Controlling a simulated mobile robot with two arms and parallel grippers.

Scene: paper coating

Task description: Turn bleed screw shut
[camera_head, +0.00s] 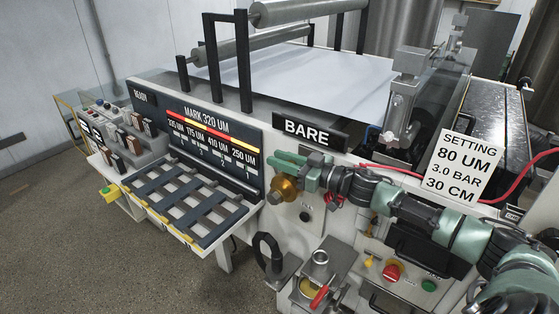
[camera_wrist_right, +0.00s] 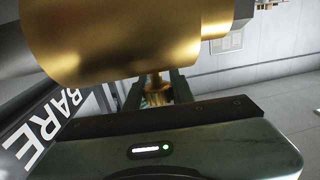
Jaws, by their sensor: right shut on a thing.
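A large brass cylinder (camera_head: 284,190) sticks out from the front of the machine below the BARE sign. It fills the upper part of the right wrist view (camera_wrist_right: 120,40). My right gripper (camera_head: 287,163) is at the cylinder's upper side, its green fingers pointing left. In the right wrist view a small brass screw (camera_wrist_right: 155,82) stands between the two fingers, just under the cylinder, and the gripper is shut on it. The screw's tip is hidden behind the cylinder, so its turn angle cannot be told. In the head view the fingers hide the screw. My left gripper is not in view.
The BARE sign (camera_head: 310,133) is just above my right gripper. A SETTING card (camera_head: 462,165) stands at the right beside a red hose (camera_head: 510,188). A red-handled valve (camera_head: 319,296) and a red button (camera_head: 392,271) are below my arm. A slotted rack (camera_head: 187,200) is at left.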

